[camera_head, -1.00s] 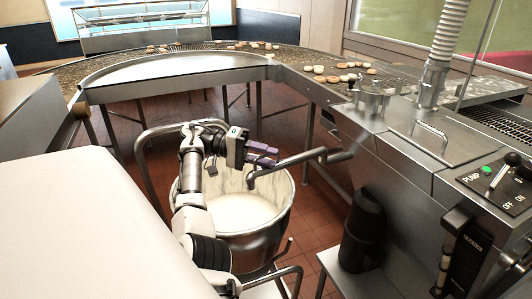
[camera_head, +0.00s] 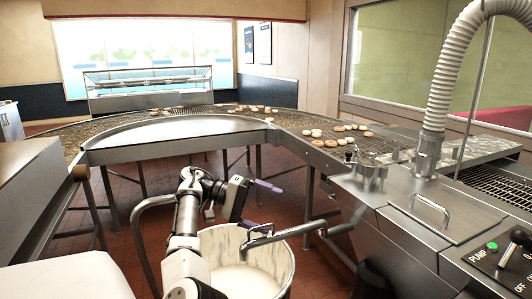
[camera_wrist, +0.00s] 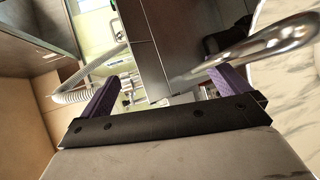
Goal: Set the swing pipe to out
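The swing pipe (camera_head: 290,233) is a bare metal tube. It runs left from the steel machine, and its bent free end hangs over a pale bucket (camera_head: 287,268) of white glaze. In the wrist view the shiny pipe (camera_wrist: 265,45) passes at the upper right, beside the right finger. My gripper (camera_head: 260,204) has purple fingers and is just above and behind the pipe's free end in the head view. In the wrist view the fingers of my gripper (camera_wrist: 166,80) stand wide apart with nothing between them. I cannot tell whether a finger touches the pipe.
The steel machine (camera_head: 400,245) fills the right side, with a lid handle, a ribbed hose (camera_head: 452,70) and a pump switch (camera_head: 508,252). A curved conveyor (camera_head: 225,113) with several donuts lies behind.

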